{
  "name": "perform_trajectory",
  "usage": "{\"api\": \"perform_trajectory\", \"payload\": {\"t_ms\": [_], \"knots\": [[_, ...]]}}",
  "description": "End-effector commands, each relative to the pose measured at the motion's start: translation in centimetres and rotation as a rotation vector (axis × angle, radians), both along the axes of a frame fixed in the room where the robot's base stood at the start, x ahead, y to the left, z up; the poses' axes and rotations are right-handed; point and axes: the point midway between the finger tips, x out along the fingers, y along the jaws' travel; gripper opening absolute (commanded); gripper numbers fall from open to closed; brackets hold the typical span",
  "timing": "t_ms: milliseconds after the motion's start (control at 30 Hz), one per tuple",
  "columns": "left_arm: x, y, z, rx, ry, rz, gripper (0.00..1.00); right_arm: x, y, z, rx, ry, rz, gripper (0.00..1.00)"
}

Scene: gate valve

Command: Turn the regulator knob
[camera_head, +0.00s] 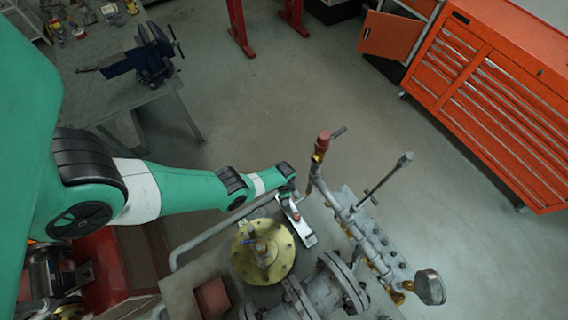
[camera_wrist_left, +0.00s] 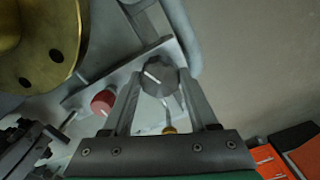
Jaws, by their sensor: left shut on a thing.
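The regulator knob (camera_wrist_left: 158,80) is a dark grey, many-sided knob with a white pointer mark, on a light metal plate in the left wrist view. My left gripper (camera_wrist_left: 160,88) is shut on it, with one finger on each side. In the head view my left gripper (camera_head: 288,193) reaches down over the far end of the plate (camera_head: 305,234) and hides the knob there. A red round knob (camera_wrist_left: 103,102) sits on the same plate, left of the fingers; it also shows in the head view (camera_head: 296,216). My right gripper is not in view.
A brass flange (camera_head: 264,252) with bolt holes stands beside the plate. Grey pipes with a red-capped valve (camera_head: 323,141) and a gauge (camera_head: 429,287) stand to the right. A workbench with a blue vise (camera_head: 152,58) and an orange tool cabinet (camera_head: 490,80) are farther off.

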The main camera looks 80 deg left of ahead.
Motion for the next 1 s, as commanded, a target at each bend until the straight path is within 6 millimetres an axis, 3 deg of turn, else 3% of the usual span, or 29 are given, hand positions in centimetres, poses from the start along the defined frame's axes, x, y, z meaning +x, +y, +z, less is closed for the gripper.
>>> {"api": "perform_trajectory", "payload": {"t_ms": [1000], "knots": [[-0.04, 0.05, -0.15, 0.001, 0.000, -0.962, 0.04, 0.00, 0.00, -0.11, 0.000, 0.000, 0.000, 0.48]]}}
